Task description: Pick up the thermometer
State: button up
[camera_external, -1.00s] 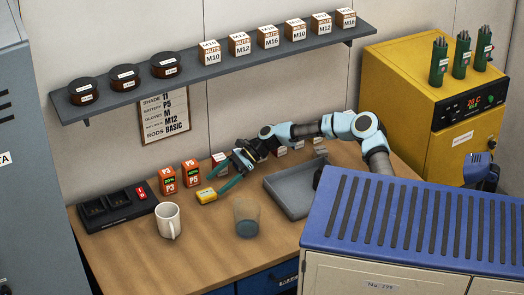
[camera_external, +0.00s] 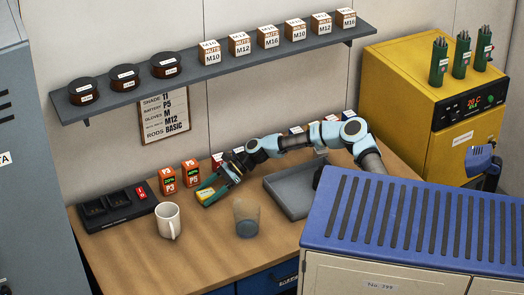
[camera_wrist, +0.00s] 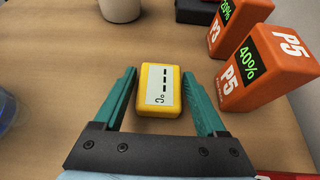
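The thermometer (camera_wrist: 159,91) is a small yellow block with a pale display showing dashes and a degree C sign. It lies on the table and also shows in the external view (camera_external: 205,194). My gripper (camera_wrist: 161,78) is open, with one green finger on each side of the thermometer. A strip of table shows between each finger and the block in the wrist view. In the external view my gripper (camera_external: 206,196) is low over the table at the thermometer, which its fingers partly cover.
Orange P3 (camera_external: 167,180) and P5 (camera_external: 190,173) batteries stand just behind the thermometer. A white mug (camera_external: 168,221), a black charger (camera_external: 117,208) and a clear cup (camera_external: 247,218) are nearby. A grey tray (camera_external: 288,196) lies right. The table front (camera_external: 200,262) is clear.

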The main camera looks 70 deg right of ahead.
grip_shut()
dwell(0.4)
jog(key=shift+r, duration=0.1)
